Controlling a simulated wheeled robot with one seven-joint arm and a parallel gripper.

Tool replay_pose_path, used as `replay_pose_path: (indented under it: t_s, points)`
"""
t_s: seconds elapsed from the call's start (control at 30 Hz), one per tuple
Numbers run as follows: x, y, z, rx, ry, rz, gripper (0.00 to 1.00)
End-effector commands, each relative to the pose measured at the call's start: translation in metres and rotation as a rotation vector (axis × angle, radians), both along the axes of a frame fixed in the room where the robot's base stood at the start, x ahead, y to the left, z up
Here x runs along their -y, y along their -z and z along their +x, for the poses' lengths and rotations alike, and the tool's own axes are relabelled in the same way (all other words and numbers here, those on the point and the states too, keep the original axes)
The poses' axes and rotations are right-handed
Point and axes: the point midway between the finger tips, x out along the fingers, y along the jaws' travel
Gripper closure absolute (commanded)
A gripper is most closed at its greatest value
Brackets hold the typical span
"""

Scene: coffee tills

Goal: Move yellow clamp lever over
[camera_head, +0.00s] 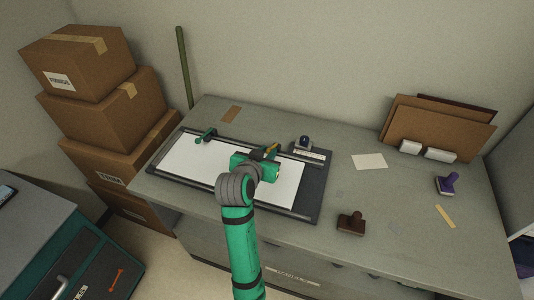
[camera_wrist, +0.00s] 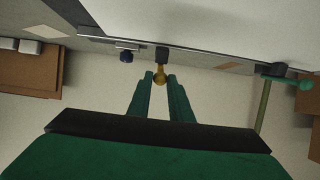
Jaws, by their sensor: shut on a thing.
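The yellow clamp lever (camera_head: 271,149) shows as a small yellow piece at the back edge of the white sheet on the dark board, partly hidden by my gripper. In the wrist view the rounded yellow lever end (camera_wrist: 160,76) lies between my fingertips, below a dark block (camera_wrist: 162,54). My gripper (camera_head: 268,158) reaches over the board and is shut on the lever; both green fingers also show in the wrist view (camera_wrist: 160,83). How far the lever is turned is hard to tell.
A green clamp (camera_head: 206,136) sits at the board's (camera_head: 310,205) back left. A dark blue-knobbed device (camera_head: 305,143) stands right of my gripper. A brown stamp (camera_head: 350,222), purple stamp (camera_head: 447,183) and white card (camera_head: 370,161) lie right. Stacked boxes (camera_head: 110,105) stand left.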

Motion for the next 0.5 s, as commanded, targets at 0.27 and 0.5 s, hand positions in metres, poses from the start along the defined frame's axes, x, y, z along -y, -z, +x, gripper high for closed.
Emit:
replay_pose_path:
  t_s: [0.27, 0.5]
  points:
    - [0.002, -0.014, 0.010, 0.006, -0.001, 0.001, 0.94]
    - [0.005, -0.023, 0.017, 0.004, -0.001, 0.000, 0.94]
